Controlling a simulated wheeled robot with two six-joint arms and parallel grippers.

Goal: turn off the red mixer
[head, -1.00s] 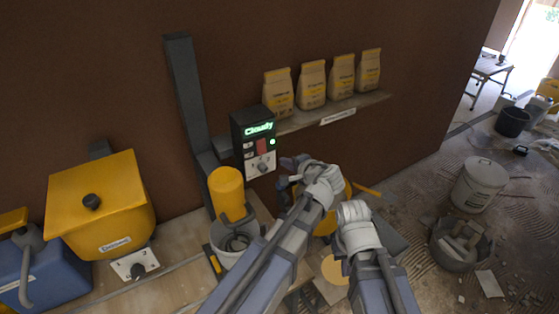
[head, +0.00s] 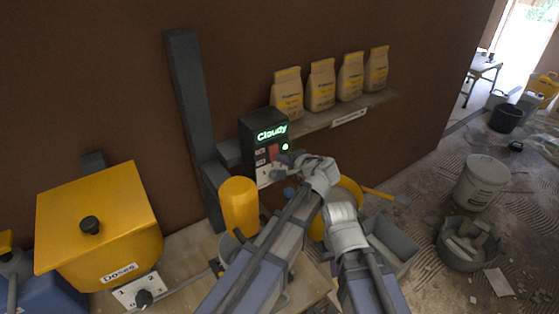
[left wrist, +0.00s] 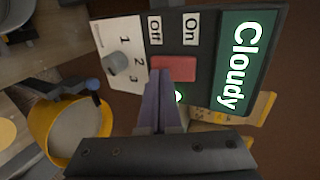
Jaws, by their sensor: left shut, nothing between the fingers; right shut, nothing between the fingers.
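The dark control box (head: 262,131) on the grey post reads "Cloudy" in green and has a lit green lamp (head: 285,147). Its red rocker switch (head: 273,152) is partly covered by my left gripper (head: 283,160). In the left wrist view the red switch (left wrist: 173,68) sits beside the "Off" and "On" labels, with a dial (left wrist: 118,63) marked 1 to 3. My left gripper (left wrist: 158,100) is shut and empty, tips just by the switch; contact cannot be told. My right arm (head: 346,225) shows, but its gripper is not visible.
A yellow cylinder (head: 239,204) stands below the box. A yellow hopper (head: 100,220) with a dial is at left. Several bags (head: 321,84) stand on a shelf right of the box. A yellow bucket (left wrist: 80,125) is below the panel.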

